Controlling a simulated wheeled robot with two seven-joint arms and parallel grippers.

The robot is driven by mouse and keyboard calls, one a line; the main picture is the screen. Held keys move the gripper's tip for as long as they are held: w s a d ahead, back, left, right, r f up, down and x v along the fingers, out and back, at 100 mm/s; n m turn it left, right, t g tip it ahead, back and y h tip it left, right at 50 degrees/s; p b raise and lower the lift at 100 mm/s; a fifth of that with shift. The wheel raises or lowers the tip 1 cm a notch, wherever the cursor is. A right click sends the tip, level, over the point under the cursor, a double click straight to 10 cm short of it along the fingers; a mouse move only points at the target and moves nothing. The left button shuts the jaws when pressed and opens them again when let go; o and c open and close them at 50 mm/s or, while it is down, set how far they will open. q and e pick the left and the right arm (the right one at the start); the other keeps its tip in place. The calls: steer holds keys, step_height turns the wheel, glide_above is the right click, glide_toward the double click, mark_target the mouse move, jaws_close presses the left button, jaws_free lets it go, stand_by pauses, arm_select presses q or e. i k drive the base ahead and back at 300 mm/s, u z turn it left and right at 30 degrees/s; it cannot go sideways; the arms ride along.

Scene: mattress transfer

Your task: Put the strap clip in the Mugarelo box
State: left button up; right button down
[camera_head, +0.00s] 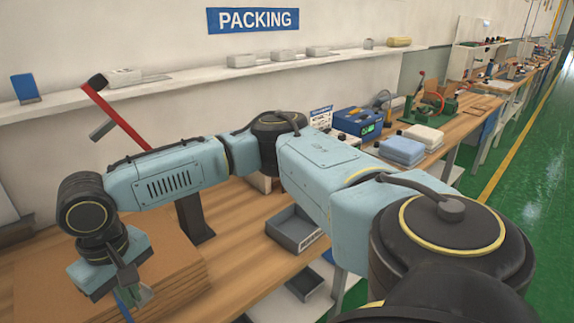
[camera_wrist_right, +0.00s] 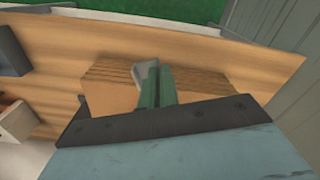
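My right gripper (camera_head: 132,285) hangs over the left end of the bench, above a flat stack of brown cardboard (camera_head: 180,272). In the right wrist view its fingers (camera_wrist_right: 155,82) point over the same cardboard (camera_wrist_right: 108,92); they look close together, and I cannot tell whether something is between them. A narrow blue strip (camera_head: 123,306) shows just below the fingers; I cannot tell what it is. I cannot make out the strap clip or any box marked Mugarelo. My left gripper is not in view.
A grey open bin (camera_head: 292,231) sits on the wooden bench, with another bin (camera_head: 304,284) lower down. A red-handled tool (camera_head: 118,122) stands behind my right arm. A blue device (camera_head: 358,122) and pale blue blocks (camera_head: 402,150) are farther right. A shelf (camera_head: 190,86) runs along the wall.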

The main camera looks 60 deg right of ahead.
mark_target(287, 239)
steer(key=z, duration=0.5)
steer(key=k, duration=0.7)
steer(key=z, duration=1)
steer(key=i, duration=1.15)
steer(key=u, duration=0.65)
